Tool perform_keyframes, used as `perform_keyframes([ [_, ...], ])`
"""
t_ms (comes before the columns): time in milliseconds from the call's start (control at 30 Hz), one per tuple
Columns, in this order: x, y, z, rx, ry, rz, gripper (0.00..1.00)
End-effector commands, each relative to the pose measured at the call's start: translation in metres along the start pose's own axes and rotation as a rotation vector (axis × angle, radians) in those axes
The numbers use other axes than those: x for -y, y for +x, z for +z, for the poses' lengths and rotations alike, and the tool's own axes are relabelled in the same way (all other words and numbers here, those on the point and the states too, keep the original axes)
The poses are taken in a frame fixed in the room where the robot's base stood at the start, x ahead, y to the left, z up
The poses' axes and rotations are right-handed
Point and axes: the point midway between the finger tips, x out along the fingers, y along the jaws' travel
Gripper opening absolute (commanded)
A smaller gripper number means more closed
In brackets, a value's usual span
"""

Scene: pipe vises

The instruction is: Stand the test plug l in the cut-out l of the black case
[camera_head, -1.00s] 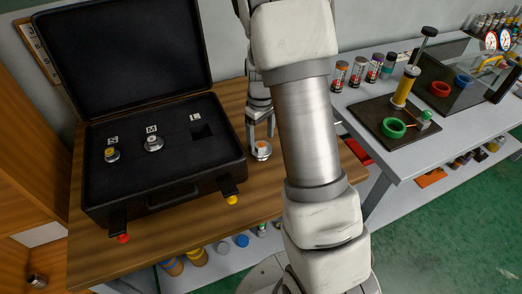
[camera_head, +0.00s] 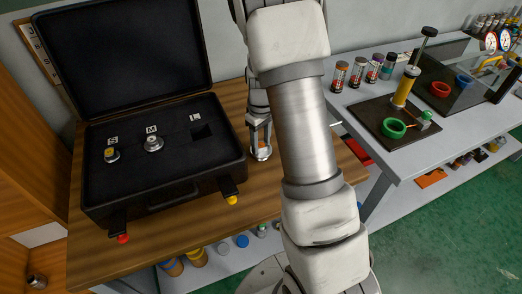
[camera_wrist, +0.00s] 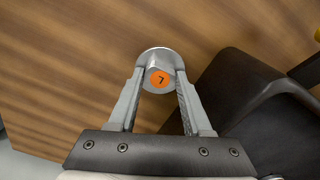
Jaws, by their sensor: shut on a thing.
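The test plug l (camera_head: 261,153) is a silver metal piece with an orange top, upright on the wooden table just right of the black case (camera_head: 165,190). In the wrist view the plug (camera_wrist: 159,57) shows an orange disc with a dark mark. My gripper (camera_head: 260,145) is shut on it, one finger on each side, as the wrist view also shows (camera_wrist: 160,85). The case's lid is open. Cut-out l (camera_head: 203,132) is an empty dark square beside the L label, at the right of the foam. Whether the plug touches the table is hard to tell.
Two other plugs stand in the case, at S (camera_head: 112,155) and M (camera_head: 153,143). The case's right wall lies between my gripper and cut-out l. A grey table (camera_head: 390,160) with a vise board stands at the right. Some bare wood shows around the case.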

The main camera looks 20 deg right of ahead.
Motion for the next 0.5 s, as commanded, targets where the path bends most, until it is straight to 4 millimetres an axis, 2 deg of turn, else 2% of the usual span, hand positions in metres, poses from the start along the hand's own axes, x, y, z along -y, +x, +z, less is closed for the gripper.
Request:
perform_keyframes([
  [333,0.000,-0.005,-0.001,-0.002,0.000,0.001,0.00],
  [500,-0.001,-0.023,-0.001,-0.005,-0.001,0.003,0.00],
])
